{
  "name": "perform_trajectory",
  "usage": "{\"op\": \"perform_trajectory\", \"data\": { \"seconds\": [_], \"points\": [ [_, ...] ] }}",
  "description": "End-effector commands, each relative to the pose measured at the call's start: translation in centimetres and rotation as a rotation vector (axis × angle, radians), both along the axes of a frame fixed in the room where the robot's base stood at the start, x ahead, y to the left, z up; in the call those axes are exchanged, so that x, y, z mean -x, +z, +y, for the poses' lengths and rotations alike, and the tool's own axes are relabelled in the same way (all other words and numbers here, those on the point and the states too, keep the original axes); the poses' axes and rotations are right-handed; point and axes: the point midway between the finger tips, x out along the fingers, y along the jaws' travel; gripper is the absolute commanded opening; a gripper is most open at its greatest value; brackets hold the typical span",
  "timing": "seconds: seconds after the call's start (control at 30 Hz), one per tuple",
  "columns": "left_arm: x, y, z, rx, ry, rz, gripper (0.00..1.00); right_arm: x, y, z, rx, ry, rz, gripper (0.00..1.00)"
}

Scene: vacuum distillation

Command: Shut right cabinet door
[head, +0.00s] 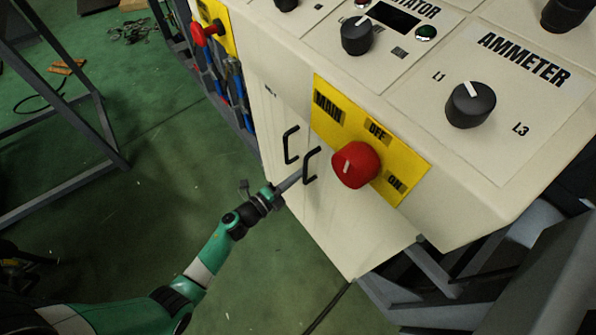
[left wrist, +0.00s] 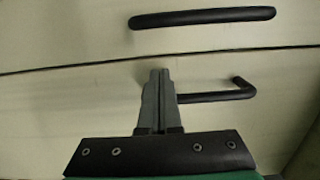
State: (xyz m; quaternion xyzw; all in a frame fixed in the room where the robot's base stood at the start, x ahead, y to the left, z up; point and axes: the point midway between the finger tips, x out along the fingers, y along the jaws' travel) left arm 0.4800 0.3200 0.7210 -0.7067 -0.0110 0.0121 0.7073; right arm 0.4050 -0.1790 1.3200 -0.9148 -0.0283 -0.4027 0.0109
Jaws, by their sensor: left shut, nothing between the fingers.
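The cream cabinet has two doors side by side, each with a black bar handle. The right door (head: 345,230) has its handle (head: 307,166) near the seam, and the left door's handle (head: 289,146) is just beyond it. My left gripper (head: 292,183) is shut and empty, its tips at the right door's face beside that handle. In the left wrist view, the shut fingers (left wrist: 160,74) overlap the near handle (left wrist: 222,94) and point towards the dark seam. The other handle (left wrist: 203,18) lies across the seam. Both doors look nearly flush; I cannot tell whether the right one is slightly ajar.
Above the doors, a yellow plate (head: 325,103) carries a red main switch knob (head: 356,164) that sticks out. The sloping panel (head: 500,160) above has black knobs. Green floor (head: 190,140) is clear left of the cabinet; a grey metal frame (head: 85,125) stands farther left.

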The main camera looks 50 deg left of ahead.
Motion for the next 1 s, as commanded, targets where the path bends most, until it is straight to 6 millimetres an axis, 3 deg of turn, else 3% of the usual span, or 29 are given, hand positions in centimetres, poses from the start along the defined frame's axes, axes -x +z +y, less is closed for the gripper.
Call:
{"op": "perform_trajectory", "data": {
  "seconds": [0.2, 0.4, 0.57, 1.0],
  "points": [
    [5.8, 0.3, 0.3, 0.003, 0.002, 0.006, 0.0, 0.0, 2.6, 0.0, 0.0, 0.0, -0.001, 0.5],
    [9.6, 0.0, 0.6, 0.002, 0.001, 0.004, 0.0, 0.0, 3.6, 0.0, 0.0, 0.0, 0.0, 0.5],
    [10.6, -0.1, 0.6, 0.001, -0.002, 0.003, 0.0, 0.0, 3.8, 0.0, 0.0, 0.0, 0.0, 0.5],
    [10.6, -0.2, 0.5, 0.001, -0.003, 0.003, 0.0, 0.0, 3.7, 0.0, 0.0, 0.0, 0.0, 0.5]
  ]
}}
